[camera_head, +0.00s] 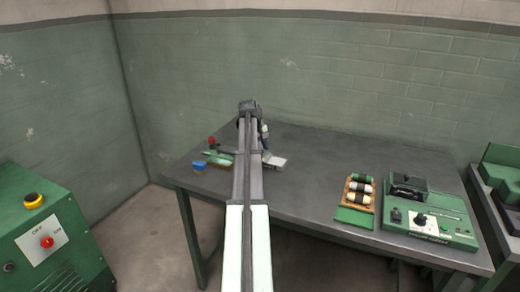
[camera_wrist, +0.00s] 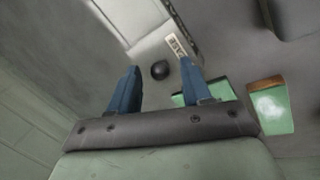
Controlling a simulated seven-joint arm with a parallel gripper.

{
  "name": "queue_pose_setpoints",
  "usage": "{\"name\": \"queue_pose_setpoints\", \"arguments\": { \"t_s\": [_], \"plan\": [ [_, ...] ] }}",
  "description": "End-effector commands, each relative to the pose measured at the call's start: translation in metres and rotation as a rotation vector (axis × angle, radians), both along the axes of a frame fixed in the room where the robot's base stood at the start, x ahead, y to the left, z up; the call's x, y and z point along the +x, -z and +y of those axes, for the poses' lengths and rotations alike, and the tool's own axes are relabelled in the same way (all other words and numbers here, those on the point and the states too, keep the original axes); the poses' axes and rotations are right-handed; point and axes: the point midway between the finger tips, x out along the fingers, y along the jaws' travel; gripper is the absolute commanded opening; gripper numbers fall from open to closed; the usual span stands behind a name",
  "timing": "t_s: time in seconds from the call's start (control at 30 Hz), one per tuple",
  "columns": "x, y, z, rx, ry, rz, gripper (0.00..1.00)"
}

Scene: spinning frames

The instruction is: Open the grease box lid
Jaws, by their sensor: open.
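My gripper (camera_wrist: 155,72) is open in the wrist view, its two blue fingers apart with nothing held between them. I cannot tell for sure which thing is the grease box. A green and brown piece with a pale patch (camera_wrist: 271,108) lies right of the fingers, and a green piece (camera_wrist: 212,92) is partly hidden behind the right finger. In the head view my arm covers part of the table's left half, and the gripper's fingers are not clear.
The dark table (camera_head: 315,165) has a blue block (camera_head: 199,165), a red-topped item (camera_head: 212,140) and a pale item (camera_head: 275,162) near my arm. A tray of rolls (camera_head: 347,206) and a green machine (camera_head: 435,228) stand right. The table's middle is clear. A green cabinet (camera_head: 30,255) stands left.

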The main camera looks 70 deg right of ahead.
Motion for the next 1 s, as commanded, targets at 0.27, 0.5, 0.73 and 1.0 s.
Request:
{"name": "queue_pose_setpoints", "arguments": {
  "t_s": [0.27, 0.5, 0.73, 1.0],
  "plan": [
    [0.0000, -0.0002, 0.0000, 0.000, 0.000, 0.000, 0.29],
    [0.0001, -0.0003, 0.0002, 0.000, 0.000, 0.000, 0.06],
    [0.0002, -0.0002, 0.0004, 0.001, 0.000, 0.000, 0.00],
    [-0.0010, -0.0002, 0.0007, 0.001, 0.000, 0.000, 0.00]
  ]
}}
